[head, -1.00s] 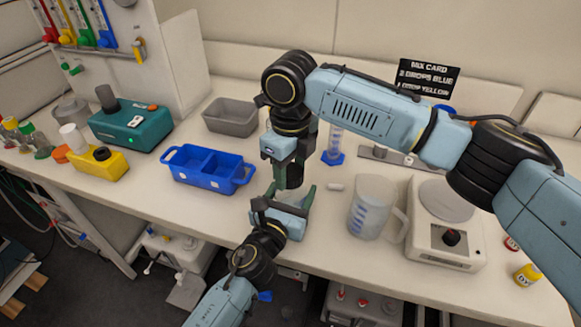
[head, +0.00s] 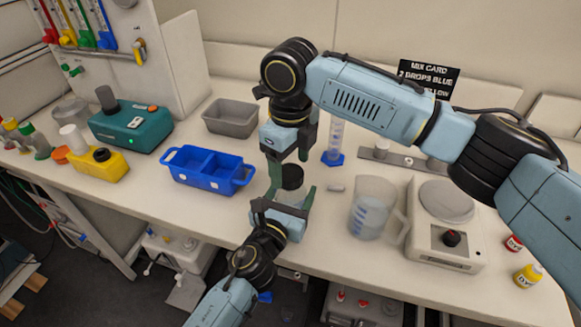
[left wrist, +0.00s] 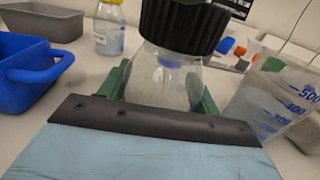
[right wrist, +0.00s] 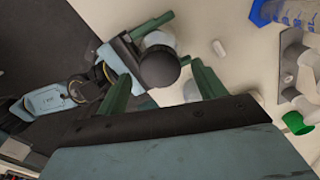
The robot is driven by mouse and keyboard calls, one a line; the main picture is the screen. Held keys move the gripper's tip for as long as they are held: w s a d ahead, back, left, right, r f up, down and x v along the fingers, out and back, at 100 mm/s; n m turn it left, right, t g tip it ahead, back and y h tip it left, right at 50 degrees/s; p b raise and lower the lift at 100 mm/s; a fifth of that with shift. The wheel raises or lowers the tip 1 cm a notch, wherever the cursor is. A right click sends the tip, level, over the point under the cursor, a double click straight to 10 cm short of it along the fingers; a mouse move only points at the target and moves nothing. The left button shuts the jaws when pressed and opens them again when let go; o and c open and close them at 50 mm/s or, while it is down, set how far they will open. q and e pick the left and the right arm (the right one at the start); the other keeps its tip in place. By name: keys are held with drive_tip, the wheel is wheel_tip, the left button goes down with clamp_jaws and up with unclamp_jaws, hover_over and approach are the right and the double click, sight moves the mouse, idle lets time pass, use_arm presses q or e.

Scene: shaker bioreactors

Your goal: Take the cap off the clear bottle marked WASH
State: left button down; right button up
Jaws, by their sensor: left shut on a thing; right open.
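The clear bottle (left wrist: 160,85) stands upright with its ribbed black cap (left wrist: 185,25) on its neck. The cap also shows in the head view (head: 291,177) and from above in the right wrist view (right wrist: 158,67). No WASH marking is readable. My left gripper (head: 292,196) is shut on the bottle's body, with a green finger on each side. My right gripper (head: 289,164) is open just above the cap, its fingers apart and clear of it. In the right wrist view the cap lies between and beyond the open fingers (right wrist: 165,88).
A blue two-part tray (head: 210,170) lies to the left. A clear beaker (head: 372,210) and a white stirrer plate (head: 446,225) stand to the right. A small white piece (head: 337,187) lies near the bottle. A blue-footed cylinder (head: 335,140) stands behind.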

wheel_tip(320, 180, up, 3)
drive_tip(key=shift+f, duration=0.2)
drive_tip(key=shift+c, duration=0.4)
drive_tip(key=m, duration=0.6)
drive_tip(key=shift+r, duration=0.2)
drive_tip(key=m, duration=0.5)
drive_tip(key=shift+r+m, duration=0.25)
drive_tip(key=shift+m, duration=0.05)
drive_tip(key=m, duration=0.3)
drive_tip(key=shift+r+m, duration=0.15)
drive_tip(key=shift+m, duration=0.15)
drive_tip(key=m, duration=0.3)
drive_tip(key=shift+r+m, duration=0.15)
drive_tip(key=shift+m, duration=0.25)
drive_tip(key=m, duration=0.7)
drive_tip(key=shift+r, duration=0.3)
drive_tip(key=m, duration=0.7)
drive_tip(key=shift+r, duration=0.3)
drive_tip(key=m, duration=0.3)
drive_tip(key=shift+r+m, duration=0.2)
drive_tip(key=shift+m, duration=0.2)
drive_tip(key=m, duration=0.4)
drive_tip(key=shift+r, duration=0.1)
drive_tip(key=shift+f, duration=0.5)
wheel_tip(320, 180, down, 7)
